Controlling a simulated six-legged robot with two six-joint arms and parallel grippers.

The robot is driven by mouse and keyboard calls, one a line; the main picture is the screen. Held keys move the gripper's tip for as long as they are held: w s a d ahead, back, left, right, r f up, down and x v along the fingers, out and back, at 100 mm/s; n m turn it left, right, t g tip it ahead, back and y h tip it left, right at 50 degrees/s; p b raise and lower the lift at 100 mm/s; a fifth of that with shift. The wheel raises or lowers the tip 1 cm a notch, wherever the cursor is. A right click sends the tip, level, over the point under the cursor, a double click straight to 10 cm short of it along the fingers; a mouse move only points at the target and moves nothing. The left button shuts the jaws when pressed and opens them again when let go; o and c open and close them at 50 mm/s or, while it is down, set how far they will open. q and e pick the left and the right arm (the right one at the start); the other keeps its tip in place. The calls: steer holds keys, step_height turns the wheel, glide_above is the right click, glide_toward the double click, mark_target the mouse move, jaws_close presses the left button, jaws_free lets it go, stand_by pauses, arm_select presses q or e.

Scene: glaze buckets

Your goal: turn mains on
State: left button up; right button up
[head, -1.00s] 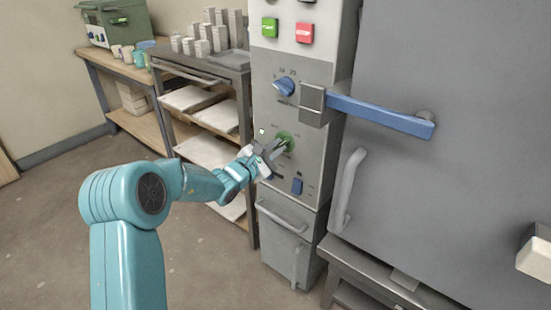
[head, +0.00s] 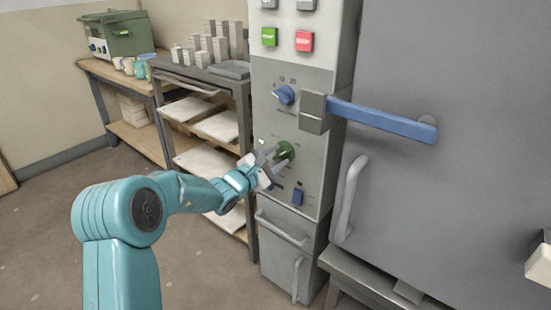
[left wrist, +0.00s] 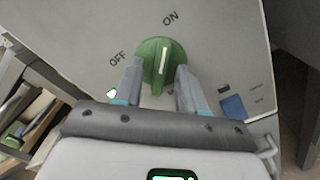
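The green mains knob (head: 284,151) is on the grey control panel, below a blue knob. In the left wrist view the green knob (left wrist: 160,62) has a white line that points up, roughly at the ON label (left wrist: 171,18); the OFF label (left wrist: 117,58) is to its left. My left gripper (head: 268,160) is just left of the knob in the head view. In the left wrist view its fingers (left wrist: 158,80) are apart, one at each side of the knob's lower part; I cannot tell whether they touch it.
The panel also has a blue knob (head: 284,95), a green button (head: 269,37), a red button (head: 304,41) and a blue switch (head: 297,197). A blue-handled latch (head: 380,117) sticks out at right. A rack with shelves (head: 205,75) stands left of the panel.

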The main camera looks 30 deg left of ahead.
arm_select(q)
steer(key=s+a+p, duration=0.1)
steer(key=s, duration=1.5)
steer(key=shift+s+a, duration=0.15)
